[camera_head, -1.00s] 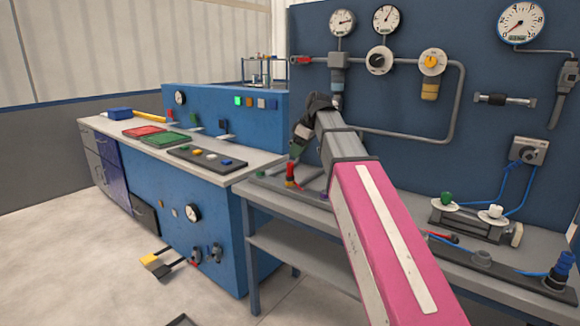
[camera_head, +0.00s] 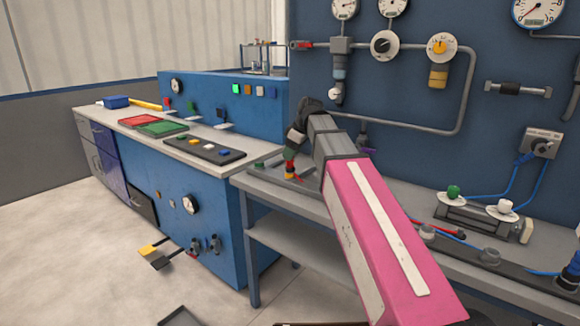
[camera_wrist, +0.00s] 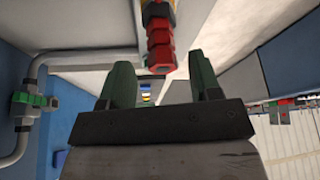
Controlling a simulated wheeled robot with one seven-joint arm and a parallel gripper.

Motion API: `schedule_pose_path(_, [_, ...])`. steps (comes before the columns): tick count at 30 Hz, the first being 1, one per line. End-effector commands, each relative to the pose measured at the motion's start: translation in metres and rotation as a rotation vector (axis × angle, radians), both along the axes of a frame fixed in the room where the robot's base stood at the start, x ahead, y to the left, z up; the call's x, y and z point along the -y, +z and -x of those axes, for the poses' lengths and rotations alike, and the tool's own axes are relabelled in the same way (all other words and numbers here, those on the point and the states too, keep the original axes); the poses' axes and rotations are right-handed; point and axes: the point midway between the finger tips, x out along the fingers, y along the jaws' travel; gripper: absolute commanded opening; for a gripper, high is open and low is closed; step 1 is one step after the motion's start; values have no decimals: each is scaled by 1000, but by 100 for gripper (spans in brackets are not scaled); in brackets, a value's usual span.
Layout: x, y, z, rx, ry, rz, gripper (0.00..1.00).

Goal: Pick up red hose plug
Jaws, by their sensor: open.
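The red hose plug (camera_head: 289,168), with a yellow part below it, stands on the bench at its left end in the head view. My gripper (camera_head: 292,154) is directly above it, pointing down. In the wrist view the plug (camera_wrist: 159,42) is a ribbed red piece with yellow at the top edge. My gripper (camera_wrist: 163,78) is open there, with its two green fingers apart. The plug's end shows in line with the gap, near the fingertips. I cannot tell whether it touches either finger. My arm hides part of the bench.
The bench (camera_head: 275,182) runs along a blue panel (camera_head: 420,165) with pipes and gauges. A valve block (camera_head: 478,218) with green and white knobs stands to the right. A blue cabinet (camera_head: 180,185) with red and green trays is at left.

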Motion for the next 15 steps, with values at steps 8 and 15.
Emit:
schedule_pose_path(8, [-13,-34,-3,-3,0,1,57])
schedule_pose_path(15, [-14,-37,-3,0,0,1,57])
